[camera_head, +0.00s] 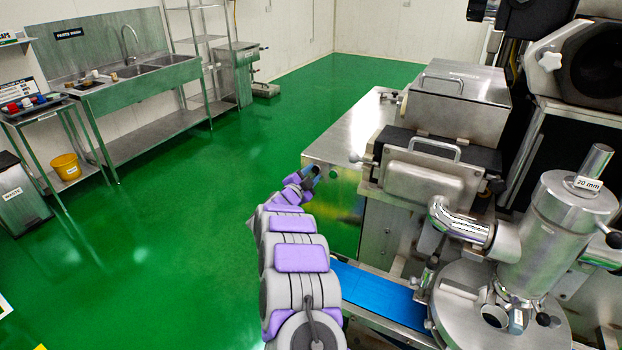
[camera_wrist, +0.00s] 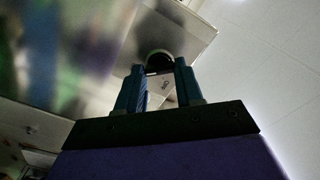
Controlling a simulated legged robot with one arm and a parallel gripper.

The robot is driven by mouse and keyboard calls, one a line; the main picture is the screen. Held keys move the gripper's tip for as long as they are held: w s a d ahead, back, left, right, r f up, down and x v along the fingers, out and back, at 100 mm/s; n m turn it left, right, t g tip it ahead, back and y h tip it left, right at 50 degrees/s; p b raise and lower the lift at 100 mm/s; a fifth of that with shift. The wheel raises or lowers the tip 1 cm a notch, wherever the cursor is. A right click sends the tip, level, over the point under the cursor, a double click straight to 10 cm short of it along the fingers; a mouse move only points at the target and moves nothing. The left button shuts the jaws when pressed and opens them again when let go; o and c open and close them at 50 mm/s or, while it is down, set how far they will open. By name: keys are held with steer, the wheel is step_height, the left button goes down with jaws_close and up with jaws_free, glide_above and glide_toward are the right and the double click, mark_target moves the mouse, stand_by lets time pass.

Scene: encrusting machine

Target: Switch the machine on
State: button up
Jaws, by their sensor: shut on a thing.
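The steel encrusting machine (camera_head: 445,95) stands at the right in the head view. My gripper (camera_head: 309,173) is at the end of my purple and grey arm, against the near left edge of the machine's flat steel top. In the wrist view my gripper (camera_wrist: 159,68) has its two blue fingers on either side of a dark round knob (camera_wrist: 159,56), shut on it. A pale label with small dark marks (camera_wrist: 166,84) shows between the fingers; I cannot read it surely. The knob is hidden in the head view.
A blue conveyor belt (camera_head: 375,292) and a round steel plate (camera_head: 480,310) lie right of my arm. A sink bench (camera_head: 150,80), a small table (camera_head: 38,108) and a yellow bucket (camera_head: 66,166) stand at the left. The green floor (camera_head: 180,210) between is clear.

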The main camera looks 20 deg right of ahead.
steer(key=shift+a+f, duration=0.1)
steer(key=shift+f, duration=0.1)
steer(key=o, duration=0.6)
steer(key=shift+o, duration=1.4)
steer(key=shift+w+f, duration=0.1)
steer(key=shift+w, duration=0.15)
steer(key=shift+o, duration=0.8)
steer(key=shift+s+r, duration=0.15)
steer(key=shift+r, duration=0.05)
steer(key=p+v, duration=0.2)
steer(key=v, duration=1.5)
steer(key=shift+s+a+f, duration=0.1)
steer(key=shift+a, duration=0.05)
